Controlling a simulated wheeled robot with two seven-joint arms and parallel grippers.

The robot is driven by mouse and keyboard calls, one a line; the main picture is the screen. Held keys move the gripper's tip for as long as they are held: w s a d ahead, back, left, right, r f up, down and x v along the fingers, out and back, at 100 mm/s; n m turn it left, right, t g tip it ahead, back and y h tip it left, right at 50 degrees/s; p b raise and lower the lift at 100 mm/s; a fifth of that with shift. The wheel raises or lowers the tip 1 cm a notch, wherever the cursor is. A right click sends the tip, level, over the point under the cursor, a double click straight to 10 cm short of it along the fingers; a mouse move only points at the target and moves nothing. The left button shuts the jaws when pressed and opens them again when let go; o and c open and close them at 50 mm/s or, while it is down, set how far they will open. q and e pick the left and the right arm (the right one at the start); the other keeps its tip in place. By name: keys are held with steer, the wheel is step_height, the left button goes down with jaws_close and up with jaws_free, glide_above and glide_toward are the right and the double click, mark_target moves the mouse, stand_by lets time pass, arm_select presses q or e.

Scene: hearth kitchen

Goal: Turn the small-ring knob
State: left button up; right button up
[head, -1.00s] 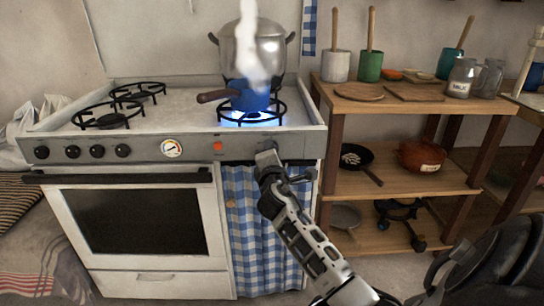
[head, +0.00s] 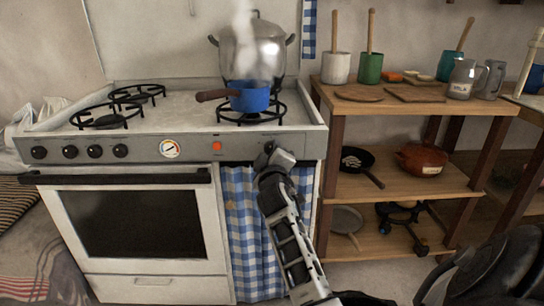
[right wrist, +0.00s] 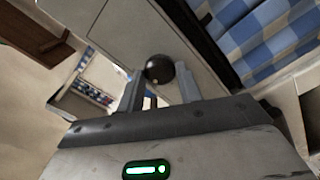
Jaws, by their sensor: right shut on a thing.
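The stove (head: 180,142) stands at the left in the head view, with dark knobs along its front panel. The small-ring knob (head: 269,147) is at the panel's right end, partly hidden by my right gripper (head: 276,156). In the right wrist view the round dark knob (right wrist: 158,68) sits between the two fingers of that gripper (right wrist: 158,88), which is shut on it. A small blue saucepan (head: 250,98) with a brown handle stands on the front right ring (head: 262,115); no flame shows under it. My left gripper is out of view.
A large steel pot (head: 262,50) stands behind the saucepan, with steam above. A blue checked curtain (head: 243,250) hangs under the panel. A wooden shelf (head: 425,106) with crocks, boards and pans stands close at the right.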

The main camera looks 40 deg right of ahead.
steer(key=shift+f+m, duration=0.15)
steer(key=shift+m, duration=1.05)
steer(key=o, duration=1)
